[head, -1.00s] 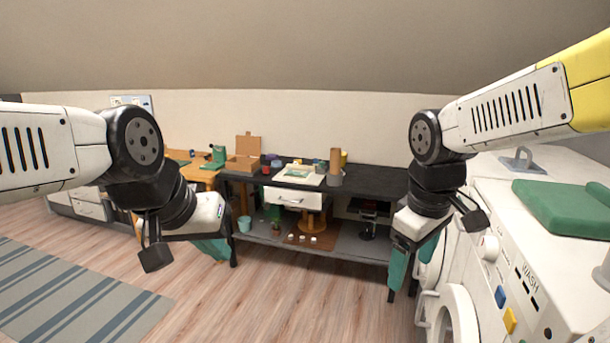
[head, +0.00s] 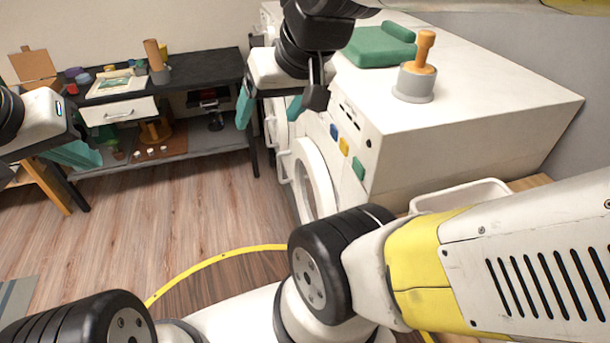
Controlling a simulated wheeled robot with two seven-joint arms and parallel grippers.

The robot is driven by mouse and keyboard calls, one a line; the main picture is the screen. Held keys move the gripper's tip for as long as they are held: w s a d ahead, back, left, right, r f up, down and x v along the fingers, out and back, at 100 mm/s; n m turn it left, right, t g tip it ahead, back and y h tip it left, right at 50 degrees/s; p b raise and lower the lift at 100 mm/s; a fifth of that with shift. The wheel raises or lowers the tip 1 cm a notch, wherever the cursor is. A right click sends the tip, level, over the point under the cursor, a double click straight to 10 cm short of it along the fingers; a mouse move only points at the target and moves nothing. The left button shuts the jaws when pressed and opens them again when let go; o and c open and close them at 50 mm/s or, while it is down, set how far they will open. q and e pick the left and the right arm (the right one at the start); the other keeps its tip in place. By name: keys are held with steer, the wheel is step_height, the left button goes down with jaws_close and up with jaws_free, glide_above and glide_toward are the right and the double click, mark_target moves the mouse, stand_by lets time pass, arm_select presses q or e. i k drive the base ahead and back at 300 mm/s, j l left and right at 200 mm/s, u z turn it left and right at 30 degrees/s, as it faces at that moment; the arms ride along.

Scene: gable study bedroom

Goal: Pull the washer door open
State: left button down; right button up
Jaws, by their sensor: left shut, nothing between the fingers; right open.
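The white washer (head: 345,177) stands right of centre, its front facing left. Its round white door (head: 316,182) shows as a ring low on the front, seen at a steep angle. A white handle (head: 284,166) shows at the door's far side. I cannot tell whether the door is fully closed. My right gripper (head: 270,108) is open and empty, its teal fingers apart and pointing down, above and beyond the door in the picture; I see no contact with the handle. My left gripper (head: 82,154) is shut and empty at the left, in front of the workbench.
Blue, yellow and green buttons sit on the washer front. A black workbench (head: 205,72) stands at the back left. The wooden floor (head: 190,215) before the washer is clear.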

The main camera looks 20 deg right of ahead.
mark_target(314, 192)
steer(key=z, duration=0.95)
steer(key=i+j+u, duration=0.15)
steer(key=u, duration=0.2)
steer(key=i+j+u, duration=0.1)
steer(key=u, duration=0.2)
steer(key=i, duration=0.1)
